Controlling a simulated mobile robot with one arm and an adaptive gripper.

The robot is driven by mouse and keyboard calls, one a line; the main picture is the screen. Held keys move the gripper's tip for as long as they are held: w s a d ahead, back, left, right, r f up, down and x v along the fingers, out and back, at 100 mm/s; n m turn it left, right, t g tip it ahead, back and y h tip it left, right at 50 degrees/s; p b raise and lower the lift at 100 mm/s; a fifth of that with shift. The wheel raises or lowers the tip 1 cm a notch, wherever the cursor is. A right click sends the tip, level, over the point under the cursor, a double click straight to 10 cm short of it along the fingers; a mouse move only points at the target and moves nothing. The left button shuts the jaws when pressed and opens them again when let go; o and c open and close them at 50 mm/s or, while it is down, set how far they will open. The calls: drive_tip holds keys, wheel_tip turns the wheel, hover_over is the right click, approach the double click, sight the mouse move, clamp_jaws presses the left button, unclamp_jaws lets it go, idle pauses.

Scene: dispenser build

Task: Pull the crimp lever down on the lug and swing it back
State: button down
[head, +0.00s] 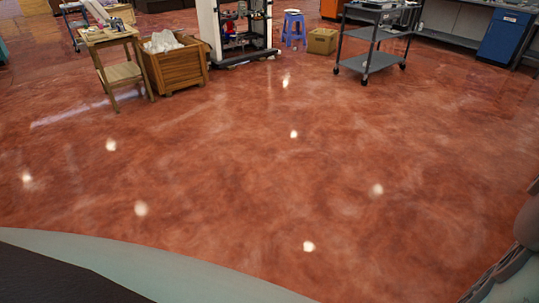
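I cannot make out a crimp lever or a lug in the head view. A small wooden stand (122,73) at the upper left carries small items on top, too small to tell apart. A white open-fronted cabinet (205,22) at the top centre holds dark machinery (241,22), also too small to read. My gripper is not in view.
A wooden crate (178,72) with white material inside stands beside the wooden stand. A blue stool (294,30), a cardboard box (322,41), a grey wheeled cart (372,61) and a blue cabinet (503,36) stand at the back. The reddish floor (270,170) is clear between.

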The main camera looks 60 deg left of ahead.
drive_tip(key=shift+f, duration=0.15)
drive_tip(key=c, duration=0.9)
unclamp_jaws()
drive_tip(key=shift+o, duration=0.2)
